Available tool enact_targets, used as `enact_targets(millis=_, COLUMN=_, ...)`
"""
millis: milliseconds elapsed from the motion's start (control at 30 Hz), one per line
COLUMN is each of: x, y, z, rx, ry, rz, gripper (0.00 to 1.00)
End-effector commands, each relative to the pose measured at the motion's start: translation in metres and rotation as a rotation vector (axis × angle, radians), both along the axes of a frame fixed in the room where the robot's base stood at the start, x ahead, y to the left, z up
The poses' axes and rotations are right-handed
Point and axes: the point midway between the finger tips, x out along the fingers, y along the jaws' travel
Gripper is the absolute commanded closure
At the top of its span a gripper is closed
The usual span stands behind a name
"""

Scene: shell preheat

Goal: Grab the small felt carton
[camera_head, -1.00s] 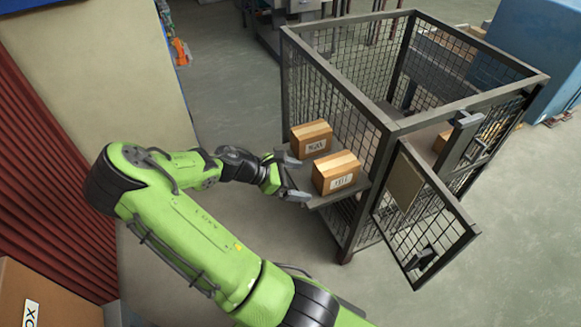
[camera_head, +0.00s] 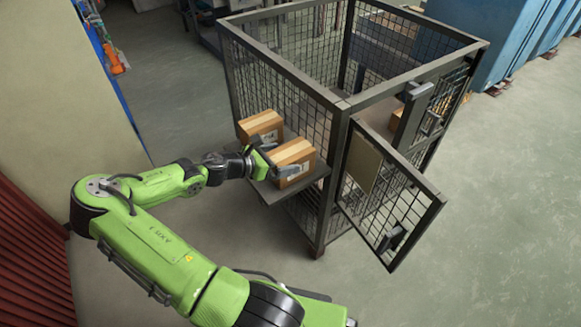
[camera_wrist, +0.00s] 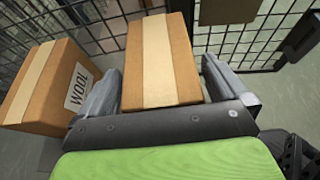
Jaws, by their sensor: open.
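The near carton (camera_head: 294,153), brown with a pale tape strip, stands on a small shelf (camera_head: 268,190) on the cage's side. Its front label is mostly covered by a finger, so I cannot read it now. In the wrist view this carton (camera_wrist: 160,62) sits between the two fingers of my gripper (camera_wrist: 160,85). My gripper (camera_head: 277,160) is open around it, one finger along each side; I cannot tell whether either finger touches. A second carton (camera_head: 261,125) stands behind it; in the wrist view this carton (camera_wrist: 42,85), labelled WOOL, is just outside the left finger.
A dark mesh cage (camera_head: 285,68) rises right behind the shelf. Its door (camera_head: 385,205) hangs open toward the front right. Another carton (camera_head: 397,118) is inside the cage. Blue containers (camera_head: 505,45) stand at the back right. The floor at front right is clear.

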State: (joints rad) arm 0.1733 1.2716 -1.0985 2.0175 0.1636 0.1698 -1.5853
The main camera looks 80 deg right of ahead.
Motion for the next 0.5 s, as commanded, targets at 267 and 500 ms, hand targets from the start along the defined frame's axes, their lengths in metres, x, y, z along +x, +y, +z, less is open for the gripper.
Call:
enact_targets(millis=267, x=-0.015, y=-0.017, z=-0.012, rx=0.002, ry=-0.001, rz=0.0, gripper=0.0)
enact_targets(millis=500, x=-0.015, y=-0.016, z=-0.011, rx=0.002, ry=-0.001, rz=0.0, gripper=0.21)
